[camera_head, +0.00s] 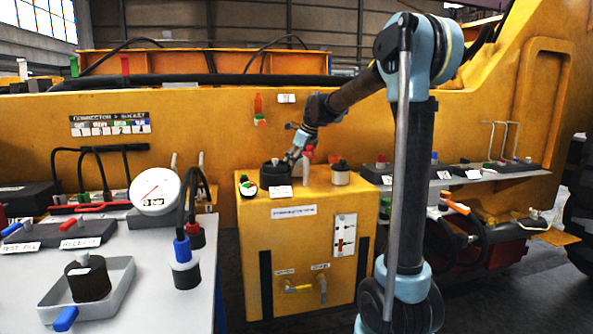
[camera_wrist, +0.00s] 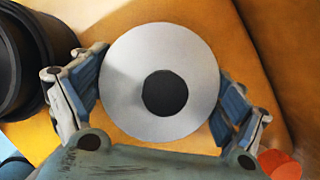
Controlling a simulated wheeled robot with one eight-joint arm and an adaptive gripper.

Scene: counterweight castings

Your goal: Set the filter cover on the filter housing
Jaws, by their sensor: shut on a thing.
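My gripper (camera_wrist: 160,98) is shut on a pale round disc with a dark round centre, which looks like the filter cover (camera_wrist: 120,92). A blue-padded finger lies at each side of it. A black ringed round body, apparently the filter housing (camera_wrist: 18,60), stands to its left in the wrist view. In the head view the black housing (camera_head: 275,174) sits on top of the yellow cabinet, with my gripper (camera_head: 292,157) just above and right of it. The cover is not clearly visible there. I cannot tell whether the cover touches the cabinet top.
A white, red-topped post (camera_head: 306,170) stands right beside the gripper. A gauge (camera_head: 154,190) and a grey tray (camera_head: 112,296) holding a dark cylinder (camera_head: 88,280) are on the left bench.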

